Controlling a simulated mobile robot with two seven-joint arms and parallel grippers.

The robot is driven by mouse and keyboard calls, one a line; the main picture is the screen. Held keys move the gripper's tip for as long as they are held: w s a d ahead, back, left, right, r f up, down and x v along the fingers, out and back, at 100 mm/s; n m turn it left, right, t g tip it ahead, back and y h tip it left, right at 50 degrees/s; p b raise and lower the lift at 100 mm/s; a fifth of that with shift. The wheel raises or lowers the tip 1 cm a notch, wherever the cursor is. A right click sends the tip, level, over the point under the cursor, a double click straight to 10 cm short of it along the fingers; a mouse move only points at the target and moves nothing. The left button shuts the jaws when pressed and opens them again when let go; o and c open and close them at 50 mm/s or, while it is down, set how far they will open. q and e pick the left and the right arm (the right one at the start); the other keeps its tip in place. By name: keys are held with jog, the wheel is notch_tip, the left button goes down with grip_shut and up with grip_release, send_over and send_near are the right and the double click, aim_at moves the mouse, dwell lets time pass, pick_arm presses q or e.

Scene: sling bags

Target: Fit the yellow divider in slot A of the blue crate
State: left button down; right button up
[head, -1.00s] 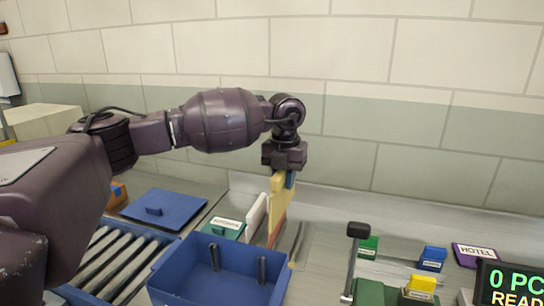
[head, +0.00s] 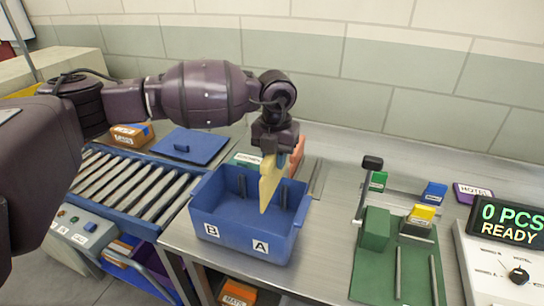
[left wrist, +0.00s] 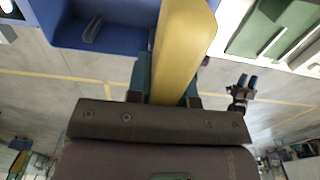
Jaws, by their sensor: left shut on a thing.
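My left gripper (head: 274,152) is shut on the upper end of the yellow divider (head: 269,184). The divider hangs slightly tilted over the right half of the open blue crate (head: 235,238), on the side of label A (head: 261,246); label B is at the left. Its lower end overlaps the crate's inside; I cannot tell whether it has entered the slot. Dark ribs (head: 284,194) stand on the crate's inner walls. In the left wrist view the divider (left wrist: 180,45) runs up from the fingers beside the crate (left wrist: 115,35). My right gripper (left wrist: 243,92) shows small there, its opening unclear.
A roller conveyor (head: 130,185) and a blue lid (head: 188,145) are left of the crate. An orange-red panel (head: 298,153) stands behind it. A green fixture with a lever (head: 376,228) and a display panel (head: 512,222) are at right. Bare table lies between crate and fixture.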

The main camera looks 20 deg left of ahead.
aim_at(274, 177)
pick_arm(q)
jog(key=shift+b, duration=0.35)
pick_arm(e)
jog(key=shift+w, duration=0.1)
pick_arm(q)
jog(key=shift+f, duration=0.15)
jog(key=shift+f+b, duration=1.15)
jog(key=shift+f, duration=0.1)
jog(key=shift+f+b, duration=0.75)
jog(key=shift+f, duration=0.7)
pick_arm(e)
jog(key=f, duration=0.1)
jog(key=w+f, duration=0.1)
jog(key=shift+a+f, duration=0.15)
jog(key=shift+f, duration=0.25)
jog(key=shift+s+f, duration=0.45)
